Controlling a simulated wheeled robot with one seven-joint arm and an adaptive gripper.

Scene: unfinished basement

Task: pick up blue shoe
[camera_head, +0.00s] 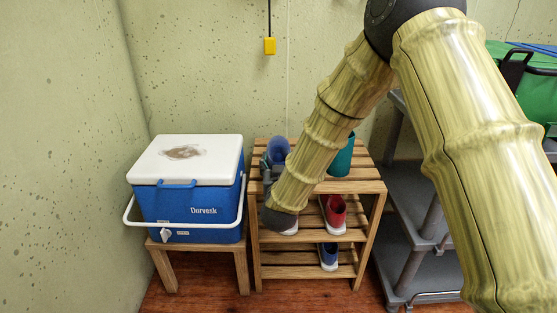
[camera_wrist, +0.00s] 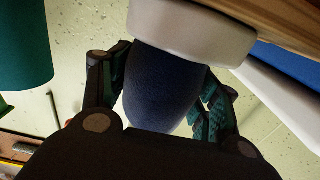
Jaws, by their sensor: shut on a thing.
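My gripper (camera_wrist: 165,105) is shut on the blue shoe (camera_wrist: 163,85), with one finger on each side of its dark blue fabric. The shoe's white sole (camera_wrist: 190,28) lies close to wooden slats in the wrist view; I cannot tell if they touch. In the head view the blue shoe (camera_head: 278,149) shows at the back left of the wooden rack's top, partly hidden by my gripper (camera_head: 270,172). Another blue shoe (camera_head: 329,253) with a white sole stands on the bottom shelf.
The wooden rack (camera_head: 350,186) also holds a teal cup-like thing (camera_head: 342,160) on top and a red shoe (camera_head: 335,211) on its middle shelf. A blue cooler (camera_head: 200,207) with a white lid stands close on the left. A grey shelf cart (camera_head: 405,190) stands on the right.

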